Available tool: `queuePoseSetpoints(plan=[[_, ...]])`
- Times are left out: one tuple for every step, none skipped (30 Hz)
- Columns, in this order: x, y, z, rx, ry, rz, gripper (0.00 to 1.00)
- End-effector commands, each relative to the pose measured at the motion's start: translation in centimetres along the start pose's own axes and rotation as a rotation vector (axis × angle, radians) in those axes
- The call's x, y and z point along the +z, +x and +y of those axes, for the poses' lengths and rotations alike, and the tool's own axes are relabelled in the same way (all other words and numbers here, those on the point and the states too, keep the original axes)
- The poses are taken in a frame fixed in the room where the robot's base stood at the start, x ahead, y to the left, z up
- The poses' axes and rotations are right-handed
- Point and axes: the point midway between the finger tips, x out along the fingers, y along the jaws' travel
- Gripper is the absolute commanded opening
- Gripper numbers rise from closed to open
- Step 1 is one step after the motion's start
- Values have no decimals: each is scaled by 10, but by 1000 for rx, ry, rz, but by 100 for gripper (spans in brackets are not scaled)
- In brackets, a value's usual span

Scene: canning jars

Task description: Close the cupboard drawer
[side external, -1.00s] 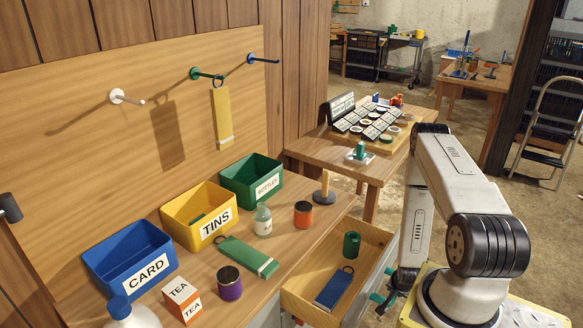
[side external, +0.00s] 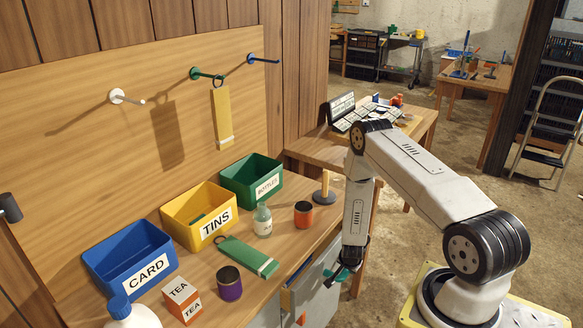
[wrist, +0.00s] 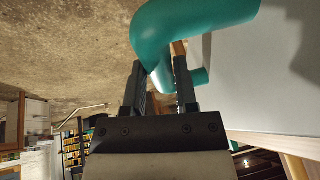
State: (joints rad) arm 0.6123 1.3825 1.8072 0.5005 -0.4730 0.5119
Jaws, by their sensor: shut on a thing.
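The cupboard drawer (side external: 312,276) is in the side external view, under the bench top's right edge, with only a narrow strip of its inside showing. Its grey front (wrist: 270,95) fills the right of the wrist view. The teal drawer handle (wrist: 195,30) is a thick curved bar. My gripper (side external: 343,272) is at the drawer front, and in the wrist view (wrist: 162,85) its two dark fingers are on either side of the handle, shut on it. The drawer's contents are mostly hidden by the bench top and drawer front.
The bench top holds a blue CARD bin (side external: 130,261), a yellow TINS bin (side external: 198,214), a green BOTTLES bin (side external: 251,182), a glass bottle (side external: 263,221), tins and a green tag. A side table (side external: 318,152) stands behind my arm.

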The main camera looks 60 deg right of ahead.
Motion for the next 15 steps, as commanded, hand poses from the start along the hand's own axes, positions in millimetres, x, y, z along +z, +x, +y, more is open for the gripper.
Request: queuePoseSetpoints(plan=[[0, 1, -11, -5, -1, 2, 0], [1, 2, -15, -5, -2, 2, 0], [1, 3, -21, -6, -2, 2, 0], [2, 4, -25, -5, -2, 2, 0], [2, 4, -28, -4, -1, 2, 0], [2, 5, -33, -5, -2, 3, 0], [2, 6, -36, -4, 0, 2, 0], [3, 6, -39, -4, -2, 1, 0], [3, 7, -42, -4, 0, 2, 0], [3, 7, -45, -4, -1, 2, 0], [3, 8, -46, -3, -1, 2, 0], [3, 8, -49, -3, 0, 2, 0], [3, 8, -50, -3, 0, 2, 0], [3, 8, -50, -2, 0, 2, 0], [3, 8, -50, -2, 0, 2, 0]])
